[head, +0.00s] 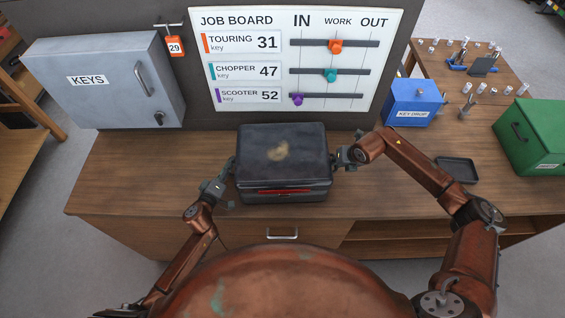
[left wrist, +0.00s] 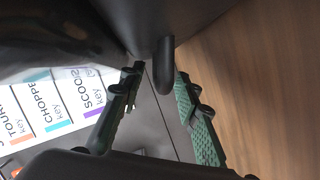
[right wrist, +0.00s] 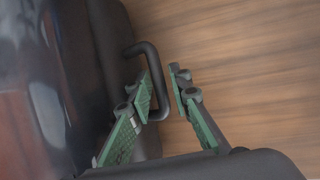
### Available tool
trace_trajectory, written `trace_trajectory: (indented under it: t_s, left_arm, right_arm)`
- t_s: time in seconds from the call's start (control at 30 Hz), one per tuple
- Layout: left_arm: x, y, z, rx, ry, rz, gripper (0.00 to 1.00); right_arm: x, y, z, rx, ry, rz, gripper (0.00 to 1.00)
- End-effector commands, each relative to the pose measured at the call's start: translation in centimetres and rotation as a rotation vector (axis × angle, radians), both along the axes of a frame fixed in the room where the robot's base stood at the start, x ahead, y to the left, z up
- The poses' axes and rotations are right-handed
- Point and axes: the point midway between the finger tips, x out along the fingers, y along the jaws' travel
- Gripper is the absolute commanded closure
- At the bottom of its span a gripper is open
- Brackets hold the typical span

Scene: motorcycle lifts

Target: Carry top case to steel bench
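The top case (head: 284,150), a black box with a red strip on its front and a tan smudge on its lid, sits on the wooden counter. My left gripper (head: 224,178) is at its left side; in the left wrist view its fingers are apart with a black side handle (left wrist: 164,65) between them. My right gripper (head: 343,159) is at its right side; in the right wrist view its fingers are apart, with the outer bar of the other handle (right wrist: 157,80) between them. Neither gripper is closed on a handle. I see no steel bench.
The wooden counter (head: 130,185) carries a grey key cabinet (head: 105,80) at left, a blue key drop box (head: 411,103), a black tray (head: 457,170) and a green box (head: 535,140) at right. A job board (head: 250,35) stands behind the case.

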Motion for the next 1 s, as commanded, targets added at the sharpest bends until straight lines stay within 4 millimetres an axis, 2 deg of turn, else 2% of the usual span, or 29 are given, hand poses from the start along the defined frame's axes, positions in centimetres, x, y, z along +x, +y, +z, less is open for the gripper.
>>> trace_trajectory:
  t_s: [0.3,0.57,0.73,1.0]
  left_arm:
    - [0.21,-0.07,-0.04,0.000,0.000,0.000,0.70]
    - [0.19,-0.05,-0.04,0.000,0.000,0.000,0.88]
    - [0.19,-0.05,-0.04,0.000,0.000,0.000,0.99]
    - [0.18,-0.04,-0.03,0.001,0.000,0.000,1.00]
  right_arm:
    - [0.08,0.06,-0.21,0.000,0.000,0.001,0.82]
    - [0.07,0.05,-0.19,0.000,0.000,0.001,0.99]
    - [0.08,0.05,-0.18,0.000,0.000,0.001,1.00]
    - [0.08,0.04,-0.17,0.000,-0.001,0.001,1.00]
